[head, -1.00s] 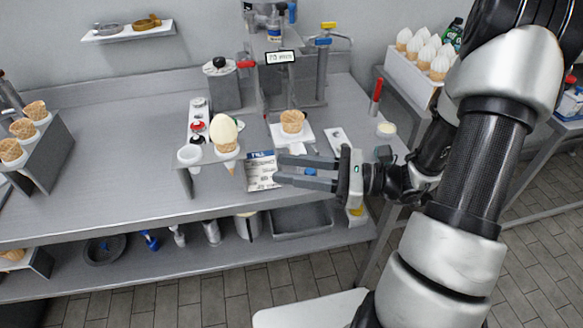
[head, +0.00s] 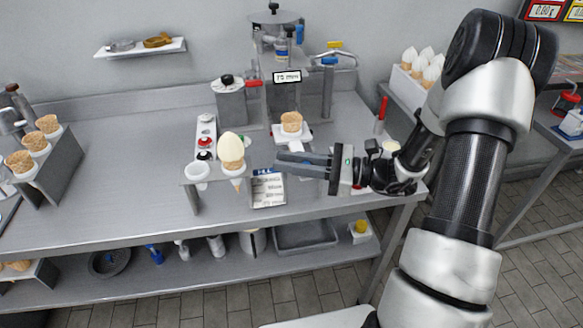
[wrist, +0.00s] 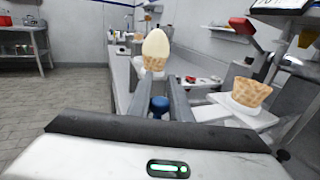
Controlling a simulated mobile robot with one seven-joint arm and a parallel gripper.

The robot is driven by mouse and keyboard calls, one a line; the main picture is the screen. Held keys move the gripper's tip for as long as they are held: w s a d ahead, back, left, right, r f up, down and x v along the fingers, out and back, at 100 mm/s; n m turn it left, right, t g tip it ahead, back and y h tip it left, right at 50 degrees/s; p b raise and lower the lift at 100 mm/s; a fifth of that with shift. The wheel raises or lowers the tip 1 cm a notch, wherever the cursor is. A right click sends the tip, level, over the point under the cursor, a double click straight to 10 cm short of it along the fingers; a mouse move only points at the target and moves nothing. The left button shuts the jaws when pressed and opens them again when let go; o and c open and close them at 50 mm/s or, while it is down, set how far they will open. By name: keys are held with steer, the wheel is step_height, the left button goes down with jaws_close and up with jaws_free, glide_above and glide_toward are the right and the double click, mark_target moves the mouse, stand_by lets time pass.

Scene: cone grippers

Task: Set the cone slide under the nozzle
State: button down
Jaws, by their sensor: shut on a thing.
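The cone slide (head: 303,136) is a white plate on the counter in front of the grey dispensing machine (head: 284,97). A brown waffle cone (head: 291,122) stands upright in it; the cone (wrist: 250,92) and the plate (wrist: 222,112) also show at the right of the wrist view. My gripper (head: 281,163) comes in from the right, in front of the plate. Between its fingers in the wrist view is a blue knob (wrist: 159,106), and the gripper is shut on it. The knob's join to the slide is hidden. The nozzle outlet above the cone cannot be made out.
A holder (head: 192,186) with a filled cone (head: 231,147) stands left of my fingers. A printed card (head: 268,188) lies by the front edge. A red-handled tool (head: 381,110) stands behind my wrist.

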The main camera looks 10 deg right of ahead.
steer(key=c, duration=1.7)
jaws_free()
steer(key=shift+o, duration=0.2)
steer(key=shift+d, duration=0.15)
steer(key=v, duration=1.7)
steer(key=shift+s+d, duration=0.1)
steer(key=shift+s, duration=0.1)
